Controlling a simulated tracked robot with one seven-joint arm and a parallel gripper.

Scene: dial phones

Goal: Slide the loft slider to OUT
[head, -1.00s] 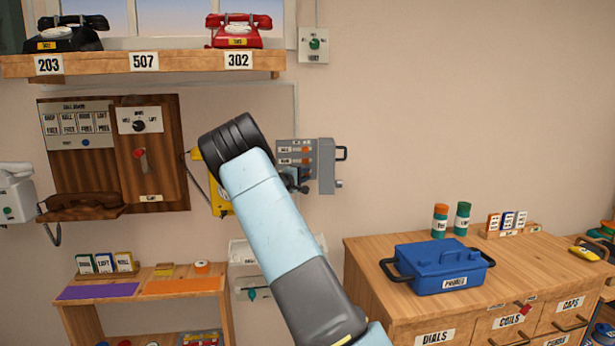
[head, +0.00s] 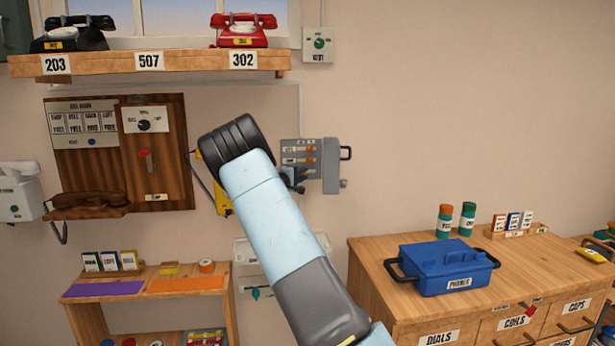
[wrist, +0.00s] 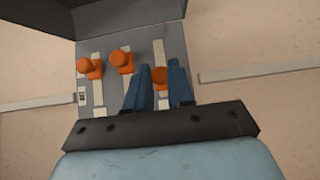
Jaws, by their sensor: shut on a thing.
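The grey slider panel (head: 298,147) is on the wall beside my arm in the head view, with orange knobs in its upper rows. The wrist view shows the panel face (wrist: 88,52) with three pale slots. Two orange knobs, the left one (wrist: 90,68) and the middle one (wrist: 122,61), stand free. The right knob (wrist: 160,76) sits between the blue fingers of my gripper (wrist: 158,82), which is shut on it. In the head view my gripper (head: 296,180) is at the panel's lower row and hides that knob. The row labels are too small to read.
The panel's cover (head: 331,165) stands open on its right, with a dark handle. A yellow thing (head: 222,200) hangs behind my arm. A wooden call board (head: 80,165) is to the left. A bench (head: 400,262) with a blue case (head: 447,265) is to the right.

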